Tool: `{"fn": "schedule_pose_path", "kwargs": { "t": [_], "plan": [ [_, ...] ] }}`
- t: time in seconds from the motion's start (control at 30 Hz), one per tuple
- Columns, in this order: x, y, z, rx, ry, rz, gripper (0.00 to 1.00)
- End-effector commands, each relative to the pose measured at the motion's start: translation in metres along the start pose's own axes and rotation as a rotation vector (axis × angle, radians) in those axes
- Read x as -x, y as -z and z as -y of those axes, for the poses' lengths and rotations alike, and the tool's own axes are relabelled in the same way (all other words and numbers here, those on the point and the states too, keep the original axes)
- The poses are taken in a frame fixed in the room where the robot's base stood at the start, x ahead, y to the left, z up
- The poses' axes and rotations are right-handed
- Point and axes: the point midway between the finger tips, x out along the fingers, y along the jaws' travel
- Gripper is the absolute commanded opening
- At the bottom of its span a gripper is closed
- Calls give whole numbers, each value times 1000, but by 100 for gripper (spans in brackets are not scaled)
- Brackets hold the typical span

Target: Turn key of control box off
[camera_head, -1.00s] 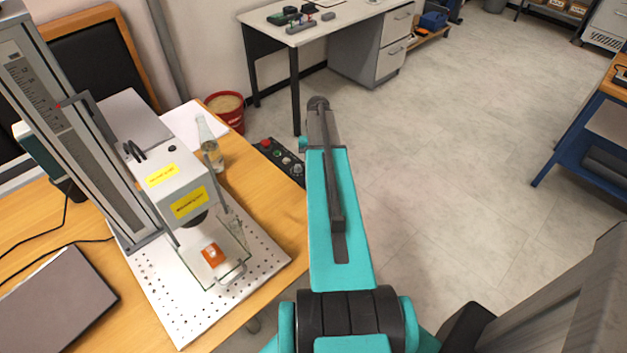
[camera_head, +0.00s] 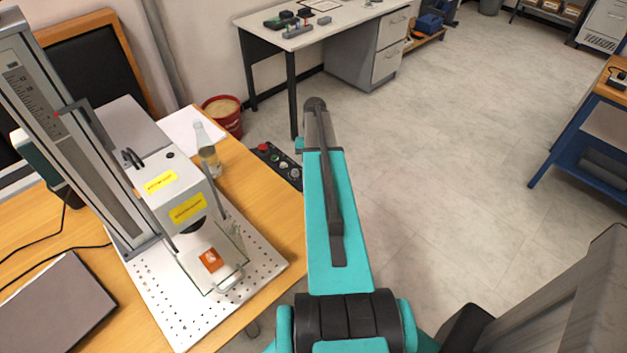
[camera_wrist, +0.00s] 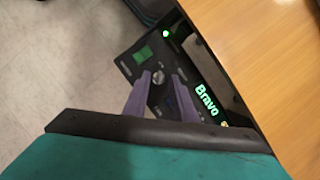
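The black control box (camera_head: 272,160) sits at the right edge of the wooden desk in the head view, partly hidden behind my arm. A red button, green parts and a round silver knob show on its face. In the wrist view the control box (camera_wrist: 128,66) shows a green switch (camera_wrist: 143,54), a lit green lamp and a glowing "Bravo" label. A small silver key or knob (camera_wrist: 158,77) lies between the two fingertips of my gripper (camera_wrist: 162,76). The fingers are apart, one on each side of it; I cannot tell whether they touch it. My gripper is hidden in the head view.
The laser marker (camera_head: 170,190) stands on a perforated plate (camera_head: 165,305) on the desk. A glass bottle (camera_head: 207,150) stands between it and the control box. A red bucket (camera_head: 222,110) is behind the desk. Open floor lies to the right.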

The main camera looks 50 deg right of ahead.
Motion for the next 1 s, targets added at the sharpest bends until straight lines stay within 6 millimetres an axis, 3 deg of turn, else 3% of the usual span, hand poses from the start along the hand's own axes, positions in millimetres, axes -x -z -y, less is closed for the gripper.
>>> {"fn": "schedule_pose_path", "kwargs": {
  "t": [0.7, 1.0],
  "plan": [
    [89, 1, 1, 1, 1, -3, 24],
    [109, 1, 1, 1, 1, -2, 24]
  ]
}}
